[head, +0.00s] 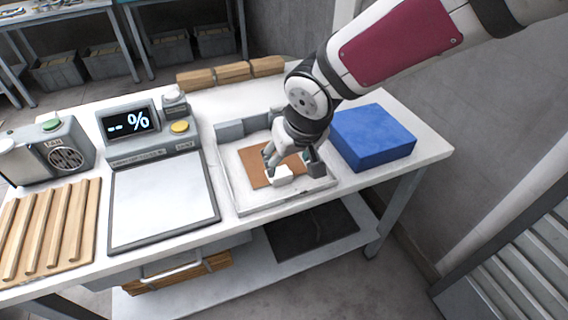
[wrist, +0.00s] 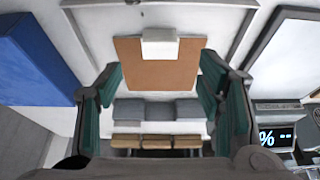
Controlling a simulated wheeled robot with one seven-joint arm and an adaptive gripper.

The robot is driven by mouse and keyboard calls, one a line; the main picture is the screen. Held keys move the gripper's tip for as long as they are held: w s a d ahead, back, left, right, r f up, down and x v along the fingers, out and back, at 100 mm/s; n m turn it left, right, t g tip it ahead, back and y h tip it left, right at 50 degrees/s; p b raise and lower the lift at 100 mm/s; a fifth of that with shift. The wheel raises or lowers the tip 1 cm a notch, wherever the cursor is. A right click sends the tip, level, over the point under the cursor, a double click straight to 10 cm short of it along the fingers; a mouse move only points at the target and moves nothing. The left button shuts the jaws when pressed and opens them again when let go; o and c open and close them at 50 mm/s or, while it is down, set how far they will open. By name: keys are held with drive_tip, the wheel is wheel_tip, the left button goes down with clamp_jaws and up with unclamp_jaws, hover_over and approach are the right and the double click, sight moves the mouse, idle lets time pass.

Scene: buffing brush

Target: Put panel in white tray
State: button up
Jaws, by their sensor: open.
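The brown square panel (head: 256,166) lies flat inside the white tray (head: 238,207), with a white block (head: 280,176) on it near one edge. In the wrist view the panel (wrist: 157,72) is at upper centre and the white block (wrist: 159,43) is at its top edge. My gripper (head: 289,167) is over the tray, pointing down, and hides part of the panel. In the wrist view my gripper's green-padded fingers (wrist: 163,98) are spread wide on either side with nothing between their pads. I cannot tell how high they are above the panel.
A blue box (head: 373,137) stands close to the tray's right. Left are a scale-like pad (head: 163,201) with a display (head: 129,121) and a slatted wooden rack (head: 48,229). Grey blocks (head: 240,128) line the tray's back, with wooden blocks (head: 231,73) behind.

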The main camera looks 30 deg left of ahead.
drive_tip(key=p+v, duration=0.1)
drive_tip(key=v, duration=0.2)
drive_tip(key=shift+s+d+r, duration=0.1)
drive_tip(key=shift+d+r, duration=0.05)
drive_tip(key=shift+r, duration=0.2)
drive_tip(key=s+d+r+m+t+h, duration=0.1)
drive_tip(key=d+r+m+h, duration=0.3)
drive_tip(key=d, duration=0.9)
drive_tip(key=s+d+r+m+h, duration=0.1)
drive_tip(key=d+r, duration=0.4)
drive_tip(key=d, duration=0.9)
drive_tip(key=s+d+r+m, duration=0.1)
drive_tip(key=s+d+m, duration=0.1)
drive_tip(key=s+d, duration=0.3)
drive_tip(key=s+d+m+g+y, duration=0.1)
drive_tip(key=s+d+m, duration=0.1)
drive_tip(key=s+d, duration=0.4)
drive_tip(key=s, duration=0.4)
drive_tip(key=shift+s+r+m+y, duration=0.25)
drive_tip(key=shift+r+m+y, duration=0.05)
drive_tip(key=shift+r+m, duration=0.1)
